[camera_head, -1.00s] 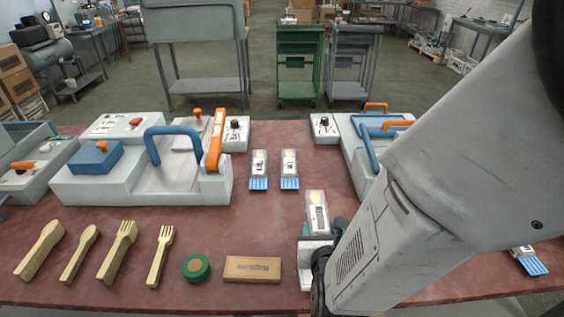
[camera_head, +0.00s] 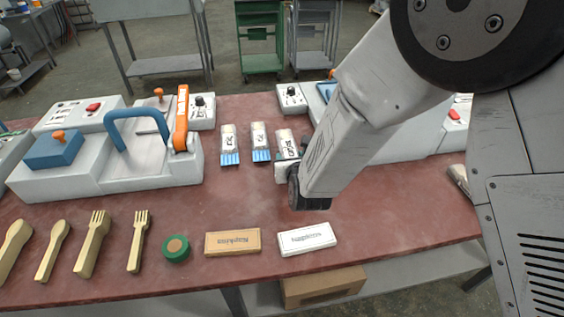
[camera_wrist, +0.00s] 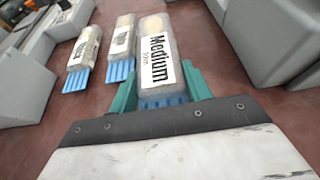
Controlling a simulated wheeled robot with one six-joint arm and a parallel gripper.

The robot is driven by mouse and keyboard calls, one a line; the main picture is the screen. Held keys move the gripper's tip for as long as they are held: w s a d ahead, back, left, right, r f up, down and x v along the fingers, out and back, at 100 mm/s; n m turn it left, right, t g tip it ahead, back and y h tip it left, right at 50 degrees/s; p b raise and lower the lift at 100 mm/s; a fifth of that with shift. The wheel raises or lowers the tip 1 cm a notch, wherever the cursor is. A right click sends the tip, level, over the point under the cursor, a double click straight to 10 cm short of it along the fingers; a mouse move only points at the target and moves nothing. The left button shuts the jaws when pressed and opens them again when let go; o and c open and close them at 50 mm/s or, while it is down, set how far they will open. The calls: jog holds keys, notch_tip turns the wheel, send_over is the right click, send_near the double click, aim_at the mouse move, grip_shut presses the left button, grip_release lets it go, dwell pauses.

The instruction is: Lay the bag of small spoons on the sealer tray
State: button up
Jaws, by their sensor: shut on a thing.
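My gripper (camera_head: 286,168) has teal fingers, which close on the blue-striped end of a clear bag (camera_head: 285,140). In the wrist view this bag (camera_wrist: 155,58) has a pale round spoon end and a label reading "Medium". Whether it touches the table is unclear. Two similar bags, a left one (camera_head: 229,140) and a middle one (camera_head: 260,138), lie to its left; their labels are too small to read. A grey sealer (camera_head: 80,172) with a blue handle and orange lever stands at left, its pale tray (camera_head: 140,160) bare. Another sealer (camera_head: 398,145) is partly hidden behind my arm.
Wooden forks and spoons (camera_head: 88,245) lie at the front left of the red table (camera_head: 370,225). A green tape roll (camera_head: 176,248), a brown napkin box (camera_head: 232,242) and a white napkin box (camera_head: 307,238) line the front.

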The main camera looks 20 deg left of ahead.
jog(key=shift+w+a+f, duration=0.1)
jog(key=shift+w+f, duration=0.1)
jog(key=shift+w, duration=0.2)
jog(key=shift+s+a+f, duration=0.1)
jog(key=shift+s+f, duration=0.05)
jog(key=shift+f, duration=1.4)
jog(key=shift+f, duration=0.2)
jog(key=o, duration=0.9)
jog(key=shift+o, duration=0.2)
jog(key=shift+r, duration=0.2)
jog(key=shift+s+r, duration=0.15)
jog(key=shift+s, duration=0.15)
jog(key=v, duration=1.1)
jog(key=shift+s+d+r, duration=0.1)
jog(key=shift+s+d, duration=0.05)
jog(key=shift+d, duration=0.05)
